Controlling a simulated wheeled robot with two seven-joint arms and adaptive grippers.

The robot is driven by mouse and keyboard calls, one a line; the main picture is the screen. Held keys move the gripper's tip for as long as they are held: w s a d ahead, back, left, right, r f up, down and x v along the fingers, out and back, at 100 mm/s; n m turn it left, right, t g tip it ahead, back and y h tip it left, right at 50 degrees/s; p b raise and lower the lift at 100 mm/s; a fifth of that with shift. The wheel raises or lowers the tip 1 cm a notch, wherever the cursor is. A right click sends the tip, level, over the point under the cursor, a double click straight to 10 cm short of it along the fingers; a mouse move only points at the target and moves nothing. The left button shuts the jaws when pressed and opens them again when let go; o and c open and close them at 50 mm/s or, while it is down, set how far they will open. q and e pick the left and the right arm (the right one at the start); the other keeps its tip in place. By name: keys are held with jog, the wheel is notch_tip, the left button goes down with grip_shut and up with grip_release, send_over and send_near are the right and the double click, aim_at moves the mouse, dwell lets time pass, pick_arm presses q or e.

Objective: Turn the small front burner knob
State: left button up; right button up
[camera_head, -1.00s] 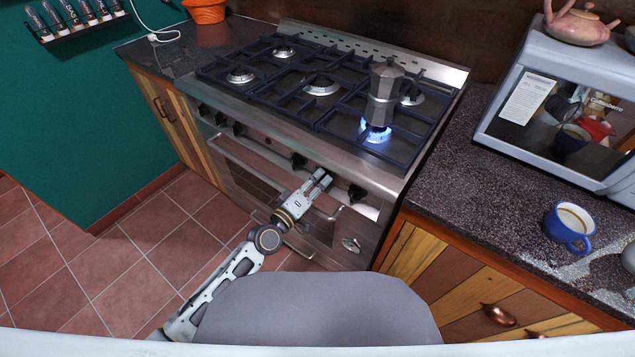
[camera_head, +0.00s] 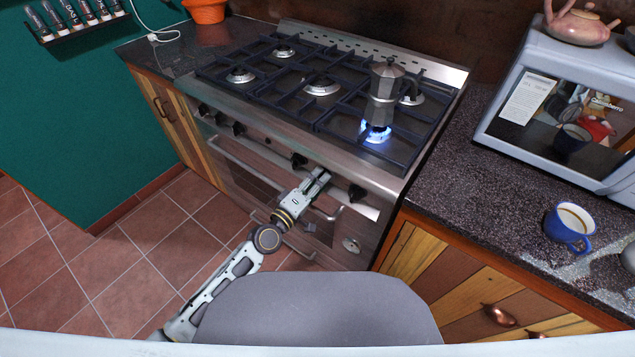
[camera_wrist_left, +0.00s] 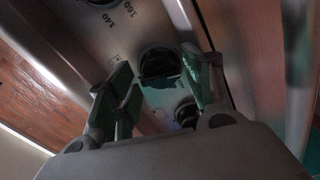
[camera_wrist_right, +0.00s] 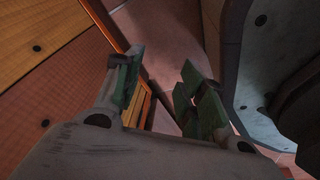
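My left gripper (camera_head: 320,176) is at the stove's front control panel, over the stretch between two black knobs. In the left wrist view its two green-padded fingers (camera_wrist_left: 162,72) are apart, on either side of a round dark knob (camera_wrist_left: 160,64). I cannot tell whether the pads touch this knob. The gripper hides it in the head view. Another dark knob (camera_wrist_left: 186,112) shows lower down. The panel's black knobs show in the head view left (camera_head: 298,160) and right (camera_head: 357,193) of the gripper. My right gripper (camera_wrist_right: 163,85) is open and empty, beside wooden cabinet fronts.
A moka pot (camera_head: 384,95) stands over a lit blue flame (camera_head: 375,133) on the right front burner. The oven handle (camera_head: 250,170) runs below the panel. A blue mug (camera_head: 569,226) and a microwave (camera_head: 505,130) stand on the right counter.

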pick_arm(q)
jog(key=shift+f, duration=0.1)
jog(key=shift+s, duration=0.1)
pick_arm(e)
jog(key=shift+s+a+f, duration=0.1)
jog(key=shift+s, duration=0.5)
pick_arm(q)
jog(key=shift+s+a, duration=0.1)
jog(key=shift+v, duration=3.8)
pick_arm(e)
jog(key=shift+w, duration=0.2)
